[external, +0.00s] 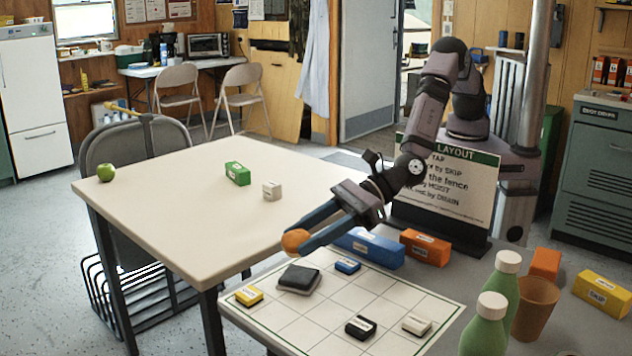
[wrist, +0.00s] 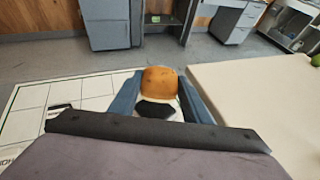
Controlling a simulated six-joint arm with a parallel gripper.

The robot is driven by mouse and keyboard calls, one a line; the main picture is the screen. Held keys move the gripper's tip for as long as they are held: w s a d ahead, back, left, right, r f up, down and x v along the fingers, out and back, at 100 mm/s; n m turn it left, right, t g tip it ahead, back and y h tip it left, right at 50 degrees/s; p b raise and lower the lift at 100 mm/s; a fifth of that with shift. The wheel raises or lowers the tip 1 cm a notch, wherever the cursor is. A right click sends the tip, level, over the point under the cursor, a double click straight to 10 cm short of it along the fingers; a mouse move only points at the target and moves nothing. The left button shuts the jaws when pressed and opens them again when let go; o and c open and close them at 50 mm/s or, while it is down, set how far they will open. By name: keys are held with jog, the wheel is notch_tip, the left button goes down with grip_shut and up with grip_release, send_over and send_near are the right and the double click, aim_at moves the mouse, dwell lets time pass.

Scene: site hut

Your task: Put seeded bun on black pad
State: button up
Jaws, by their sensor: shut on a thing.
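The seeded bun (external: 295,241) is orange-brown and round, held between the fingertips of my gripper (external: 300,240). In the wrist view the bun (wrist: 160,81) sits between the two blue fingers (wrist: 158,88), which are shut on it. The black pad (external: 299,279) lies on the white grid board, below and close to the bun in the external view. In the wrist view the pad (wrist: 157,110) shows just under the bun, partly hidden by it and by my gripper. The bun is apart from the pad, held above it.
Green bottles (external: 486,325) and a brown cup (external: 534,308) stand right. The cream table (external: 200,220) is mostly clear.

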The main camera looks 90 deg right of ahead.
aim_at(307, 271)
jog(key=shift+f+p, duration=0.35)
jog(key=shift+f, duration=2.3)
jog(key=shift+f, duration=0.1)
jog(key=o, duration=1)
jog(key=shift+o, duration=0.2)
jog(key=p+v, duration=0.1)
jog(key=v, duration=0.4)
jog(key=shift+r, duration=0.3)
notch_tip(307, 271, up, 7)
jog(key=p, duration=0.3)
jog(key=shift+f+p, duration=0.15)
jog(key=shift+p, duration=0.15)
